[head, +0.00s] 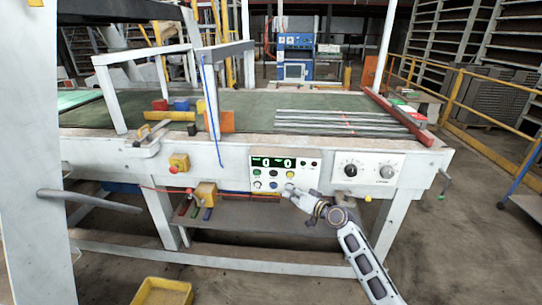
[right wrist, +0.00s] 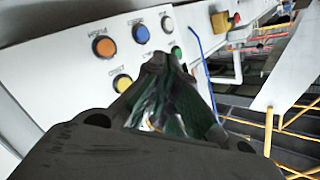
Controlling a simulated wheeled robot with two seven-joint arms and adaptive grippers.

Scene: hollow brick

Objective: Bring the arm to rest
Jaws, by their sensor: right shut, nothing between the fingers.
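My right arm (head: 362,255) reaches up from the bottom of the head view to the front of the white machine table. Its gripper (head: 288,190) is at the lower edge of the control panel (head: 285,163), which has green digits and coloured buttons. In the right wrist view the dark fingers (right wrist: 163,62) are shut and empty, close to a white button (right wrist: 167,24) and a green button (right wrist: 176,52). Whether the tips touch the panel I cannot tell. Orange (right wrist: 104,46), blue (right wrist: 141,34) and yellow (right wrist: 122,83) buttons lie to the left. My left gripper is not in view.
A dial panel (head: 368,166) is right of the control panel. A yellow box with a red button (head: 179,162) is on the left of the front face. A low shelf (head: 240,212) runs under the table. A yellow bin (head: 162,292) stands on the floor. Open floor (head: 470,235) lies at right.

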